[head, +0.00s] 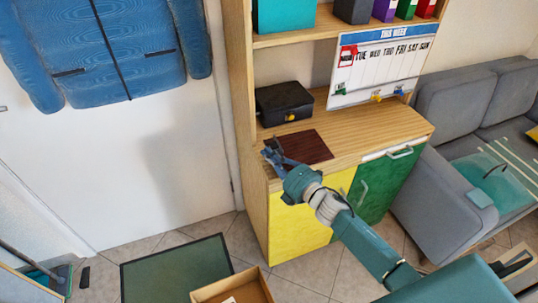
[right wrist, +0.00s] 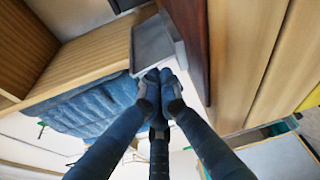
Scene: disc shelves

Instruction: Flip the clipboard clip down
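A dark brown clipboard (head: 306,147) lies on the wooden desk top, near its left front corner. In the right wrist view the clipboard (right wrist: 188,28) shows as a brown strip with a grey metal clip (right wrist: 152,44) at its end. The clip appears to stand out from the board, but its exact angle is hard to tell. My right gripper (head: 271,153) is at the clipboard's left end. In the right wrist view its fingertips (right wrist: 160,78) are together at the clip's edge; I see nothing clearly held between them. My left gripper is not in view.
A black box (head: 284,103) stands behind the clipboard on the desk. A weekly board (head: 380,65) leans at the back right. Below are a yellow door (head: 296,228) and a green door (head: 379,187). A cardboard box (head: 233,290) sits on the floor. A grey sofa is at the right.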

